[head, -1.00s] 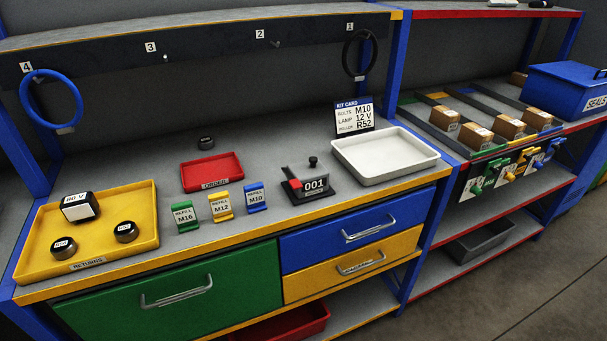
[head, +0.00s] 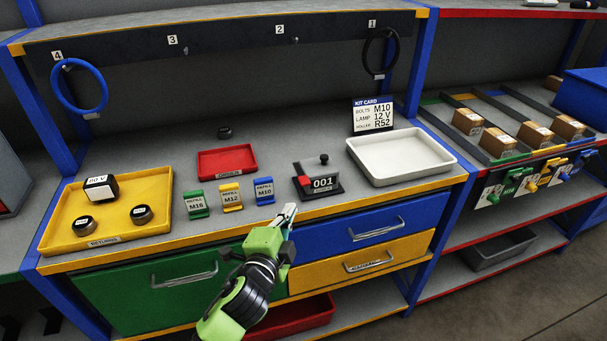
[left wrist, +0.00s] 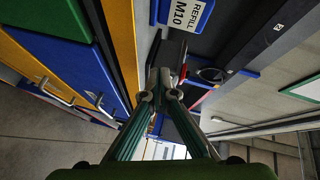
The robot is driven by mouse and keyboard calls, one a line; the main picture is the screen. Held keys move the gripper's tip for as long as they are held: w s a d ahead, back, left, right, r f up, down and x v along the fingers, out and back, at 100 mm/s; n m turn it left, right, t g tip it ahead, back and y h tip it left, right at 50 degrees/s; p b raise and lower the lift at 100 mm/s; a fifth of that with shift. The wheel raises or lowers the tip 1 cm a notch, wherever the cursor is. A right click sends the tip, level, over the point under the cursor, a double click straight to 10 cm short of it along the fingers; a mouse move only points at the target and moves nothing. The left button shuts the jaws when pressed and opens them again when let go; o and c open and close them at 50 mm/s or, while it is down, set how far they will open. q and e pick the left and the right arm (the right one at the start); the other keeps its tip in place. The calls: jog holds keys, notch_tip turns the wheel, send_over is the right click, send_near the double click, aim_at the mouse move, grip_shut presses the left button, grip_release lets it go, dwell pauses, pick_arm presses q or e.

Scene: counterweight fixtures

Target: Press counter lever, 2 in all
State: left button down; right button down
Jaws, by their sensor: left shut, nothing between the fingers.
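The counter (head: 320,185) is a dark box with a red part at its left, a black knob on a lever at the back, and a display reading 001. It sits on the bench near the front edge. My left gripper (head: 289,212) is shut and empty, in front of the bench edge, just below and left of the counter. In the left wrist view the shut fingertips (left wrist: 164,75) point toward a dark body with a red part, partly hidden behind them. My right gripper is not in view.
Refill tags M16 (head: 196,205), M12 (head: 231,198) and M10 (head: 264,191) stand left of the counter. A white tray (head: 447,147) is at its right, a red tray (head: 202,164) behind left, and a yellow tray (head: 158,228) far left. Drawers lie below the bench edge.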

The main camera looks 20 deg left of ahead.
pick_arm(q)
jog(key=w+d+r+m+t+h, duration=0.2)
jog(key=d+r+m+h, duration=0.25)
jog(key=r+m, duration=0.35)
jog(key=w+d+r+m+t+h, duration=0.2)
jog(key=d+r+m+h, duration=0.3)
jog(key=r, duration=0.4)
jog(key=s+d+r+m+g+h, duration=0.2)
jog(key=d+r+m+g+h, duration=0.25)
jog(key=m, duration=0.75)
jog(key=s+d+r+m+g+h, duration=0.1)
jog(key=d+m+g+h, duration=0.5)
jog(key=m, duration=0.6)
jog(key=w+a+f+m+g+y, duration=0.4)
jog(key=f+m+y, duration=0.4)
jog(key=m, duration=0.4)
jog(key=w+a+y, duration=0.1)
jog(key=a+y, duration=0.2)
jog(key=a, duration=0.2)
jog(key=w+a+r+m+t+y, duration=0.1)
jog(key=w+a+y, duration=0.1)
jog(key=a, duration=0.4)
jog(key=w+a+r+m+t+y+p, duration=0.1)
jog(key=w+a+y, duration=0.1)
jog(key=a, duration=0.3)
jog(key=shift+a+y, duration=0.35)
jog(key=shift+y, duration=0.55)
jog(key=shift+t, duration=0.25)
